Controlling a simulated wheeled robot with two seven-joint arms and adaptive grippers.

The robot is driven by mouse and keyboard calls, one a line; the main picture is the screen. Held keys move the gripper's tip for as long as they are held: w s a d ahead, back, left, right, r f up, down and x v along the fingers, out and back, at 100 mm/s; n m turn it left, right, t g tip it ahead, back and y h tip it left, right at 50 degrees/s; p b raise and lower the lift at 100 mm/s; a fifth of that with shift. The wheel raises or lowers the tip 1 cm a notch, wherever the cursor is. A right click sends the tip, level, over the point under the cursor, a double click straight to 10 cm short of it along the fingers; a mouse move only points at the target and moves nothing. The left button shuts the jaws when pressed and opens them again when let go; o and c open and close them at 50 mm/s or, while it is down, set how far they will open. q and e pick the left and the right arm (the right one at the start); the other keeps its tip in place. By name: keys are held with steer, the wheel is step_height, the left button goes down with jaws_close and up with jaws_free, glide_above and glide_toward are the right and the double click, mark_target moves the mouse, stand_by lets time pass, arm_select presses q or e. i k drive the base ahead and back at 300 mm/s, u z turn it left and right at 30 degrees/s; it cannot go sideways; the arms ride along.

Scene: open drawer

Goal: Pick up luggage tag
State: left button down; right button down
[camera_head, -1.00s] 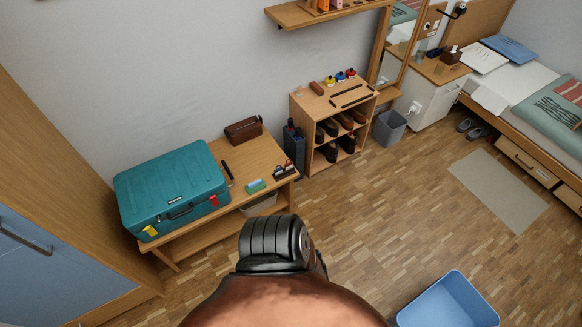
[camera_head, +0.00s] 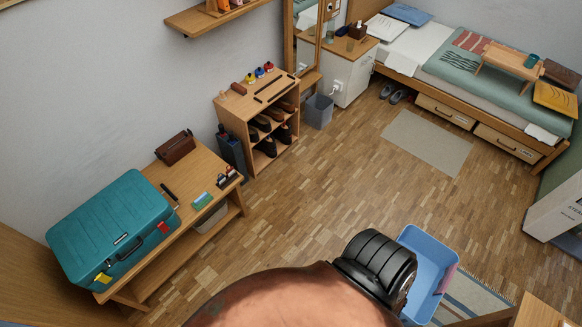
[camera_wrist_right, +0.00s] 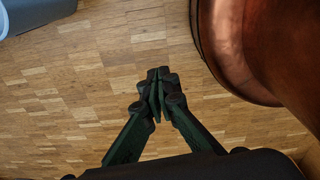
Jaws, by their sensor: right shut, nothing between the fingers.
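A teal suitcase (camera_head: 112,222) lies on the low wooden bench (camera_head: 205,166) at the left in the head view. A yellow tag (camera_head: 103,278) and a red tag (camera_head: 163,226) show on its front side; I cannot tell which one is the luggage tag. My right gripper (camera_wrist_right: 157,76) is shut and empty in the right wrist view, above bare wooden floor and away from the suitcase. My left gripper is not in view.
A brown case (camera_head: 175,148) and small items share the bench. A shoe rack (camera_head: 233,108) and grey bin (camera_head: 318,112) stand along the wall. A blue tub (camera_head: 425,248) sits at the lower right, partly behind my arm. The middle floor is clear.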

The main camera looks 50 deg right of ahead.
mark_target(231, 171)
steer(key=z, duration=1.7)
steer(key=k, duration=0.25)
steer(key=u, duration=0.8)
steer(key=i, duration=0.15)
steer(key=z, duration=0.1)
